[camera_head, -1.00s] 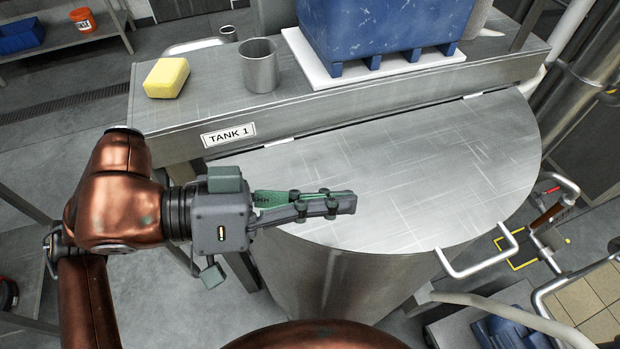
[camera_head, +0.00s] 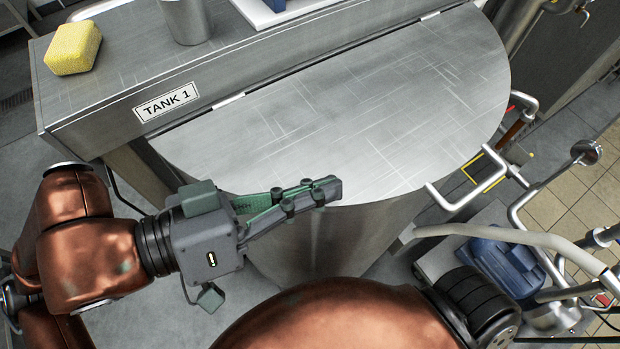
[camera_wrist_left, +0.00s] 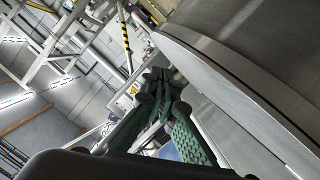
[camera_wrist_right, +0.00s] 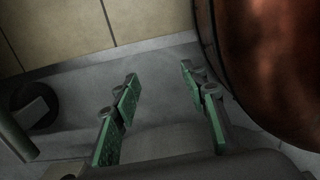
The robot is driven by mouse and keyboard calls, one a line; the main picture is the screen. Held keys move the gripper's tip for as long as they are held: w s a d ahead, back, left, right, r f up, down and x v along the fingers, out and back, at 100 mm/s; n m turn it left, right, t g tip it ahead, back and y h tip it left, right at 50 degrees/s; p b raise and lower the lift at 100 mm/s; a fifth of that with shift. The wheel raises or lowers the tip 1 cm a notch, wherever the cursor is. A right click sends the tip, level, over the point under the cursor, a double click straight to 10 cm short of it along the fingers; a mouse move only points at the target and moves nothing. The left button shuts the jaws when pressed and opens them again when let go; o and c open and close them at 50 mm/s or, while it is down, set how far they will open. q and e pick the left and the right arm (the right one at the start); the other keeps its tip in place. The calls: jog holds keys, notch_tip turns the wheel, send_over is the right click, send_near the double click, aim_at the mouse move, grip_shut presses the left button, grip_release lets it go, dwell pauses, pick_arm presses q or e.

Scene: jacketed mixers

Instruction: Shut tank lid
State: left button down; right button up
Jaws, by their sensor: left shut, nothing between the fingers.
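A bar handle (camera_head: 466,192) sticks out from the lid's right front edge. My left gripper (camera_head: 330,190) is shut and empty at the lid's front edge, left of the handle; whether it touches the edge is unclear. The left wrist view shows its closed green-padded fingers (camera_wrist_left: 158,95) beside the curved steel wall. My right gripper (camera_wrist_right: 158,80) shows in the right wrist view, open and empty above the floor.
A yellow sponge (camera_head: 73,48) and a steel cup (camera_head: 186,18) stand on the ledge behind the lid. Pipes and a blue motor (camera_head: 505,262) lie right of the tank. A pale hose (camera_head: 510,238) runs across in front of them.

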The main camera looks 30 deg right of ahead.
jog(key=shift+w, duration=0.15)
jog(key=shift+r, duration=0.1)
pick_arm(q)
jog(key=a+r+p, duration=0.1)
jog(key=a+r, duration=0.5)
jog(key=a, duration=0.3)
jog(key=shift+s+a+r+p, duration=0.15)
jog(key=shift+a+r+p, duration=0.05)
jog(key=shift+a+p, duration=0.15)
pick_arm(e)
jog(key=s, duration=0.1)
jog(key=s+f, duration=0.1)
jog(key=s, duration=0.2)
jog(key=shift+s+d+f, duration=0.15)
jog(key=shift+s+f, duration=0.1)
jog(key=shift+f, duration=0.1)
